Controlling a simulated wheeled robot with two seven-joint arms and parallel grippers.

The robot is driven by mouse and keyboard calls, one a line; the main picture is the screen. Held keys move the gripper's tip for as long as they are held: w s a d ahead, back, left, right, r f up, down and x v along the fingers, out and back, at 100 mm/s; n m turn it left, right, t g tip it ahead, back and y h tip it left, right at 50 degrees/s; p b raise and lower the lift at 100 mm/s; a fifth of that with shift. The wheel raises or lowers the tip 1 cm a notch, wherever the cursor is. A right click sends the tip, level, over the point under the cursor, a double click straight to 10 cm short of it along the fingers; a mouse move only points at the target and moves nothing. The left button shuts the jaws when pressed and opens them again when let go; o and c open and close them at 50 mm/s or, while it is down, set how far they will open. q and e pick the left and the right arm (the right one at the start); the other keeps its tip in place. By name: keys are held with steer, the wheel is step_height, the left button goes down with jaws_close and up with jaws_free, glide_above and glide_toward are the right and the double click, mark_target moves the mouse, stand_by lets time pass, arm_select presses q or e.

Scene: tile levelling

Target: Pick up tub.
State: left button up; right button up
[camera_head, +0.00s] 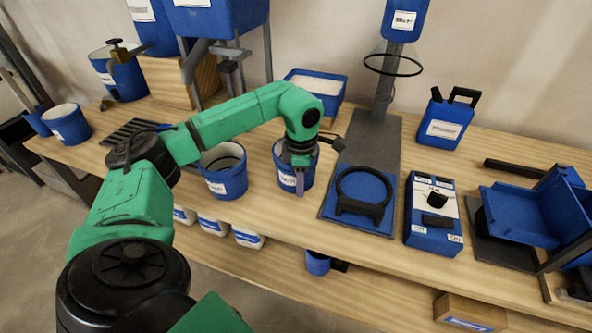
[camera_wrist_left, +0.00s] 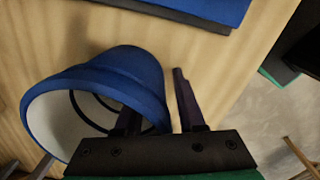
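A blue tub (camera_head: 284,178) with a white label and a pale inside stands near the front edge of the bench. It also shows in the left wrist view (camera_wrist_left: 135,75), with its white inside facing left. My left gripper (camera_head: 300,176) is down at this tub's right front side. In the left wrist view the gripper (camera_wrist_left: 158,108) is open. One finger overlaps the tub's mouth and the other is outside, with the tub wall between them and a gap at the outer finger. A second blue tub (camera_head: 226,177) stands just left. My right gripper is not in view.
A grey stand with a blue pad and black ring (camera_head: 364,190) is close on the right, then a blue box with a black knob (camera_head: 434,212). A blue bin (camera_head: 318,85) stands behind. White-and-blue tubs (camera_head: 248,238) sit on the lower shelf.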

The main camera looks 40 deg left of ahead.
arm_select(q)
steer(key=shift+r, duration=0.1)
jaws_close()
stand_by(1.2)
